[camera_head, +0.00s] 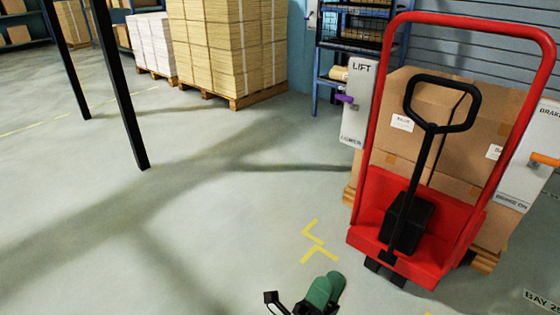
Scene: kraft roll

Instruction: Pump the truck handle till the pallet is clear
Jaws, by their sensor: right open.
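The red pallet truck (368,225) stands at the right, with a tall red tube frame. Its black handle (428,150) rises from a black pump block (410,222) and ends in a loop, tilted slightly right. Behind the truck, a wooden pallet (485,262) carries brown cartons (402,145); whether it touches the floor is hidden. My right gripper (325,288), with green fingertips, is at the bottom edge, open and empty. It is left of and below the truck, apart from the handle. My left gripper is not in view.
A LIFT panel (358,105) with a purple lever (345,99) is left of the frame. A BRAKE panel (522,180) with an orange lever (545,159) is right. Stacked goods (225,50) and a blue rack (318,75) stand behind. The left floor (190,225) is mostly clear.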

